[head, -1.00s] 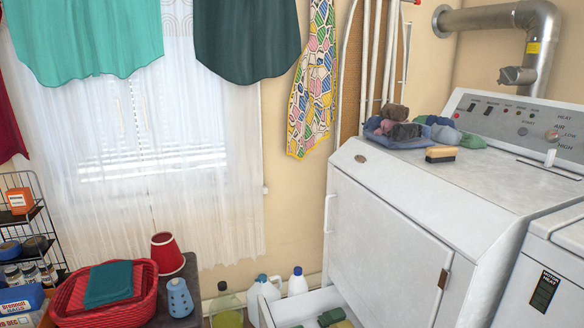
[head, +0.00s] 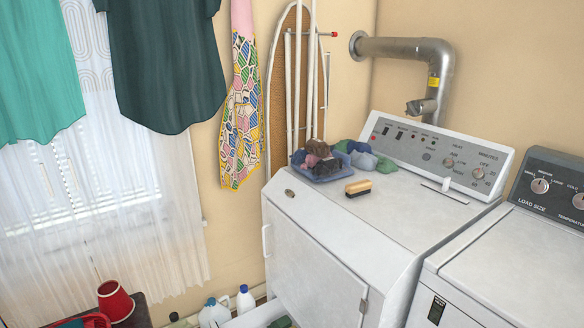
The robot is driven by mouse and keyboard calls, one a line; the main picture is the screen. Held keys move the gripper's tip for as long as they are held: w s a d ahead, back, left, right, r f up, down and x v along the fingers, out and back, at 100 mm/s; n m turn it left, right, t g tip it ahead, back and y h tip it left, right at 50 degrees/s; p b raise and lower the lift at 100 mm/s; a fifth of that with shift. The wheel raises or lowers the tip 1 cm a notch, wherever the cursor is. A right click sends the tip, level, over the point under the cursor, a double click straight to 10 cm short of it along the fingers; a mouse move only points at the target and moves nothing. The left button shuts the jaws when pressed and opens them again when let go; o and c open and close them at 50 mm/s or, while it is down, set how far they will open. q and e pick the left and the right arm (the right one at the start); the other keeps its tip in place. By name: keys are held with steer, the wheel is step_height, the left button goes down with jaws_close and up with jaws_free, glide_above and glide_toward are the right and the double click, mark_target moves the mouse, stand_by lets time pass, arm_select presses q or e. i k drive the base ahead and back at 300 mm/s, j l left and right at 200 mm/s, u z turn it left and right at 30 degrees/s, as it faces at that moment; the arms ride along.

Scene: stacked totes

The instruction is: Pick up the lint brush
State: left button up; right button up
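The lint brush (head: 358,187), a small block with a tan top and a dark lower part, lies on the white top of the dryer (head: 400,218). It is near the dryer's left side, just in front of a blue tray. Nothing covers it. Neither of my grippers shows in the head view.
The blue tray (head: 325,174) holds dark and pinkish bundled cloths, with blue and green cloths (head: 362,157) beside it. A small white upright piece (head: 446,184) stands to the right. The dryer top in front of the brush is clear. A second machine (head: 500,262) adjoins at right.

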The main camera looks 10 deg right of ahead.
mark_target(360, 188)
steer(key=z, duration=0.7)
